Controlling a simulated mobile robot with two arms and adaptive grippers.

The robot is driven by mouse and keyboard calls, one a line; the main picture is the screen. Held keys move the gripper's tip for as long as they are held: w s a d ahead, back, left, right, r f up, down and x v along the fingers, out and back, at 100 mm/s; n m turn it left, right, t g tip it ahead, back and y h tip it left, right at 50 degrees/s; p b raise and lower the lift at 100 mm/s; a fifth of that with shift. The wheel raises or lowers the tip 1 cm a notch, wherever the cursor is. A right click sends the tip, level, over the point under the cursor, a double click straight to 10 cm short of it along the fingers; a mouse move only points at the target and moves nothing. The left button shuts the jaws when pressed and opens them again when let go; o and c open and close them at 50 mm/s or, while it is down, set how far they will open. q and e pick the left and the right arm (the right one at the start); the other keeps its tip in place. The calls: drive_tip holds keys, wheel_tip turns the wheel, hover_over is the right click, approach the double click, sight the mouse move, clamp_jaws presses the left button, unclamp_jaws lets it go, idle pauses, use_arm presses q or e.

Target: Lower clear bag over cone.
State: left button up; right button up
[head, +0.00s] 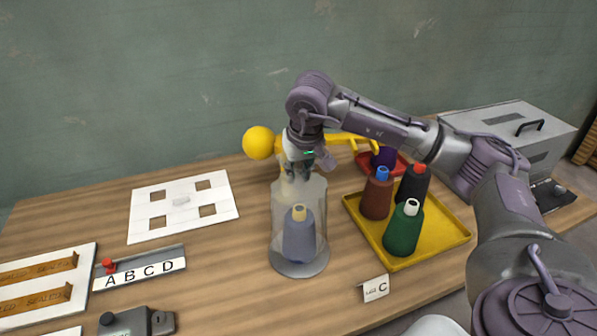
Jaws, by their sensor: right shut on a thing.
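A clear bag (312,188) hangs around a grey-blue cone of thread (299,238) with a yellow top. The cone stands upright on a round grey base (301,267) on the wooden table. The bag's lower edge is hard to make out, so I cannot tell how far down it reaches. My right gripper (297,172) is above the cone, shut on the top of the bag. My left gripper is not in view.
A yellow tray (447,238) right of the cone holds a brown, a black and a green cone. Behind are a yellow ball (258,142) and a red tray (402,166). A small card marked C (375,288) stands in front. A white sheet with square holes (182,227) lies left.

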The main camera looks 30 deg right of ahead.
sight(299, 188)
drive_tip(key=shift+f+b, duration=1.75)
drive_tip(key=shift+f, duration=0.55)
drive_tip(key=shift+f, duration=0.15)
drive_tip(key=o, duration=1)
drive_tip(key=shift+o, duration=0.4)
drive_tip(key=o, duration=0.5)
